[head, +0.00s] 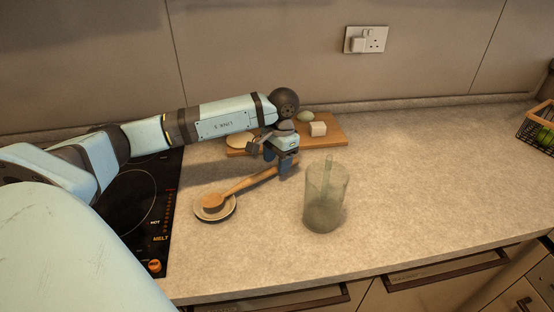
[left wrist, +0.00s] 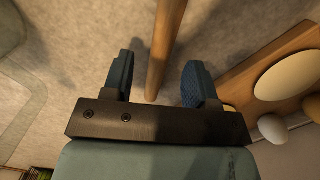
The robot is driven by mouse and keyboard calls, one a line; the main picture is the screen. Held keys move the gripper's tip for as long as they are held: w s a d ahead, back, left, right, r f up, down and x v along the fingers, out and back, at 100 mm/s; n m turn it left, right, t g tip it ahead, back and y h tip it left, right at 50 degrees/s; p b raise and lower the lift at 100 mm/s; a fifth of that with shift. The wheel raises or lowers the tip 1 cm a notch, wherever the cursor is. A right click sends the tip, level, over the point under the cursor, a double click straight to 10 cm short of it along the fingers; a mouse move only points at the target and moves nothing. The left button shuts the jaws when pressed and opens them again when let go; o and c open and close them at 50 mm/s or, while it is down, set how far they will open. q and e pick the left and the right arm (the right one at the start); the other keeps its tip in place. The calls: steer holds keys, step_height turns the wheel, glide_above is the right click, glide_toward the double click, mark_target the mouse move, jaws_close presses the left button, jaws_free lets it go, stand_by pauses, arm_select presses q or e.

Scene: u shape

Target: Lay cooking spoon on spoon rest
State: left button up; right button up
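The wooden cooking spoon (head: 243,185) has its head over the small pale round spoon rest (head: 230,211), beside the hob. Its handle slants up and right to my left gripper (head: 283,168). In the left wrist view the handle (left wrist: 163,45) runs between the two fingers of my left gripper (left wrist: 158,80). The fingers are apart, with a gap on each side of the handle, so the gripper is open around its end. Whether the handle's end touches the counter is unclear. The spoon rest is not seen in the left wrist view. My right gripper is in neither view.
A translucent jug (head: 324,205) stands on the counter right of the gripper. A wooden board (head: 335,137) with pale food lies behind the gripper. The black hob (head: 130,200) is at left, partly behind my arm. A basket (head: 539,128) is far right. The counter between is clear.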

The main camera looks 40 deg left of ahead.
arm_select(q)
step_height(320, 180, up, 14)
steer(key=w, duration=0.1)
steer(key=shift+w+d+f, duration=0.15)
steer(key=shift+w, duration=0.15)
stand_by(0.7)
